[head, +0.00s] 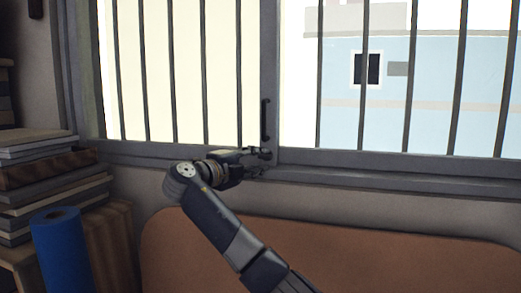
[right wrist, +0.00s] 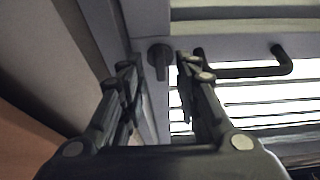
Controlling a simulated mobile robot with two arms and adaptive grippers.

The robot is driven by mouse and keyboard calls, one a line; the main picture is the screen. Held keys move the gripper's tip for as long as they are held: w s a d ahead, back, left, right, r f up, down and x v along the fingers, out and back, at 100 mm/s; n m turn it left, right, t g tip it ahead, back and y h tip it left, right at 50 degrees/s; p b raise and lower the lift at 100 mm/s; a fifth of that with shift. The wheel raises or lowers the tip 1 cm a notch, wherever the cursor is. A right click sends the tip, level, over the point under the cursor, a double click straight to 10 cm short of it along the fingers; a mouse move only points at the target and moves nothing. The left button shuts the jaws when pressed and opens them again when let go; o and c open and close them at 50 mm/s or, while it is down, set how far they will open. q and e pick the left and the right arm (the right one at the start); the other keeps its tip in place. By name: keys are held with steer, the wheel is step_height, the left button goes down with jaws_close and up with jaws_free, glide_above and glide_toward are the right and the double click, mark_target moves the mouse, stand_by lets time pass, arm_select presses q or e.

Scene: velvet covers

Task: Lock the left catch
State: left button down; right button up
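A dark catch (right wrist: 160,58), a round knob with a short tab, sits on the grey window frame in the right wrist view. The tab points down in that picture. My right gripper (head: 263,161) is at the bottom of the window's middle post in the head view. In the right wrist view my right gripper (right wrist: 157,85) is open, with the catch showing in the gap between its fingertips. I cannot tell whether the fingers touch it. In the head view I cannot make out the catch behind the gripper. My left gripper is not in view.
A dark bar handle (head: 265,120) stands on the middle post just above the gripper; the handle (right wrist: 250,70) also shows right of the fingers. Vertical bars (head: 174,75) cross the window. Stacked books (head: 50,175) and a blue roll (head: 62,250) are at left. A brown panel (head: 400,250) lies below the sill.

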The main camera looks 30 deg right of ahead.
steer(key=shift+p+x, duration=0.3)
steer(key=shift+x, duration=0.5)
steer(key=shift+w+d, duration=0.1)
steer(key=shift+d, duration=0.05)
jaws_close()
